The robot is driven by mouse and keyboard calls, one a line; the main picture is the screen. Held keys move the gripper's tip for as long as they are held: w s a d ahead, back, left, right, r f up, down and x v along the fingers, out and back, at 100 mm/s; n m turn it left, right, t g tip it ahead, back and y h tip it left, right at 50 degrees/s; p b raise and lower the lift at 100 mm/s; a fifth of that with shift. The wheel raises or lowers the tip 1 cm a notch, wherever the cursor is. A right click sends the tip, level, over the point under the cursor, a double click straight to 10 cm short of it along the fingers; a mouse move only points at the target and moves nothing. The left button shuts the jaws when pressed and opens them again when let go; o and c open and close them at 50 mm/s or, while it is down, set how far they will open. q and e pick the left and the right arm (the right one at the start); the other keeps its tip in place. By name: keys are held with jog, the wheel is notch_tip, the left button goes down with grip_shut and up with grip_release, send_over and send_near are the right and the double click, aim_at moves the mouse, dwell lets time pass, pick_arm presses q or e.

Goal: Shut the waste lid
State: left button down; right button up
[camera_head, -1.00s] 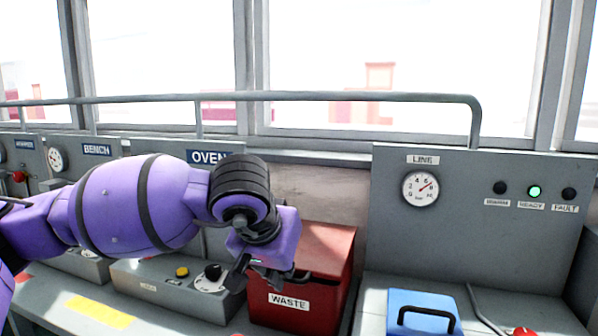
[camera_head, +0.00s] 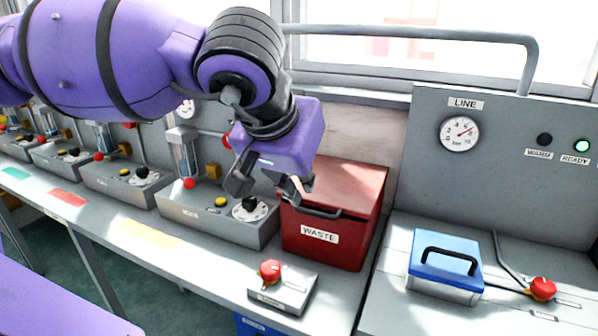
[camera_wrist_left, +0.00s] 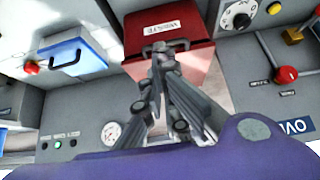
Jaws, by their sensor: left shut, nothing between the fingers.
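The red waste box (camera_head: 318,246) stands on the counter, with a white WASTE label on its front. Its red lid (camera_head: 350,183) lies over the top, with a dark handle (camera_head: 322,214) at the front edge. A dark line shows under the lid's front edge; I cannot tell whether it is fully down. My left gripper (camera_head: 297,190) is shut and empty at the lid's front left, close to the handle. In the left wrist view its fingertips (camera_wrist_left: 163,58) overlap the handle (camera_wrist_left: 178,44); contact is unclear. My right gripper is not in view.
A blue-lidded box (camera_head: 445,262) stands to the right, beside a red button (camera_head: 542,288). A small switch box with a red knob (camera_head: 270,270) sits in front of the waste box. A dial unit (camera_head: 248,210) stands close on the left. A grey panel rises behind right.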

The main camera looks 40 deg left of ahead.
pick_arm(q)
notch_tip(320, 180, up, 7)
jog(key=w+d+h+p, duration=0.2)
jog(key=w+d+p, duration=0.1)
jog(key=p, duration=0.1)
jog(key=g+y+p, duration=0.1)
jog(key=y, duration=0.1)
send_over(326, 201)
jog(key=s, duration=0.2)
notch_tip(326, 201, down, 10)
jog(key=f, duration=0.2)
jog(key=s+f, duration=0.1)
jog(key=f, duration=0.1)
jog(key=shift+d, duration=0.3)
jog(key=shift+f, duration=0.1)
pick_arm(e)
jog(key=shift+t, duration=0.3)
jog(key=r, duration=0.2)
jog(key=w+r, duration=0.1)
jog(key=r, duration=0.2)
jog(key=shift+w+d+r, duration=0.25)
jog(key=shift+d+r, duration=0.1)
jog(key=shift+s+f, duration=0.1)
